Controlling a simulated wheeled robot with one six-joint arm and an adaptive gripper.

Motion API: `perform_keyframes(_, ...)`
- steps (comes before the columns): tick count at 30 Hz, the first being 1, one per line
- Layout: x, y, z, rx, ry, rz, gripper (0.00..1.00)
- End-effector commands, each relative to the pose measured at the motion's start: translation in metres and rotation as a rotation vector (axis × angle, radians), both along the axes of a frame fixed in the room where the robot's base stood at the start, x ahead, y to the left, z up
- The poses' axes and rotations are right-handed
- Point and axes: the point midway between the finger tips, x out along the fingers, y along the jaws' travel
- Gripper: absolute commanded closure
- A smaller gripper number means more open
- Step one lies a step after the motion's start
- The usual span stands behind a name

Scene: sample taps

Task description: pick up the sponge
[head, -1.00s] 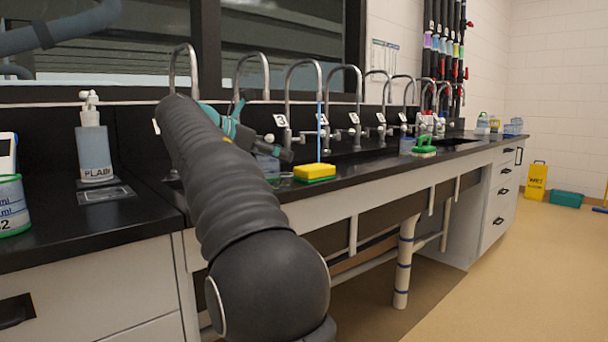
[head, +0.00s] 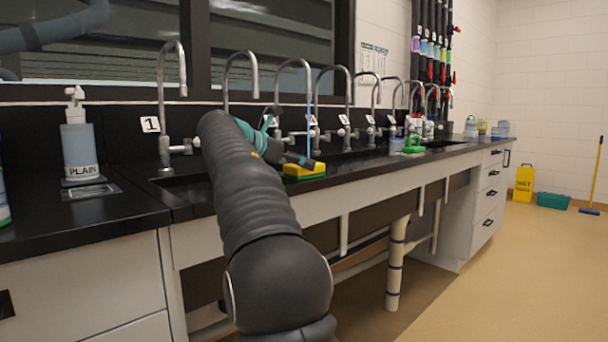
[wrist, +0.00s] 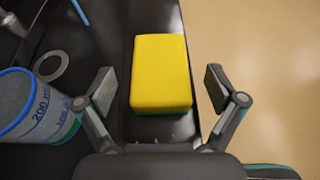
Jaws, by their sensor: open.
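The sponge (wrist: 161,72) is yellow on top with a green layer below. It lies flat on the black counter near its front edge; in the head view the sponge (head: 304,170) shows just right of my gripper's end. In the wrist view my gripper (wrist: 158,88) is open, with one finger on each side of the sponge's near part. Gaps show between both fingers and the sponge, and nothing is held. In the head view my arm hides part of the counter, and the fingers are hard to make out against the dark sink area.
A blue-rimmed beaker (wrist: 38,105) stands left of my left finger. The counter edge drops to the floor (wrist: 255,60) on the right. Several taps and a thin blue water stream (head: 308,110) are behind the sponge. A soap bottle (head: 80,140) stands left.

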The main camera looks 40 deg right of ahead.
Motion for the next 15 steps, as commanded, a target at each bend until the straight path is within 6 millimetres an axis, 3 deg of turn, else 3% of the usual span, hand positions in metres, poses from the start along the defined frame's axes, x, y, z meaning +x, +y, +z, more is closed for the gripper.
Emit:
perform_keyframes(4, 0.001, -0.019, -0.009, 0.0, -0.001, -0.003, 0.06)
perform_keyframes(12, 0.002, -0.023, -0.009, 0.0, -0.001, 0.001, 0.06)
perform_keyframes(15, 0.001, -0.022, -0.009, 0.0, -0.001, 0.001, 0.31)
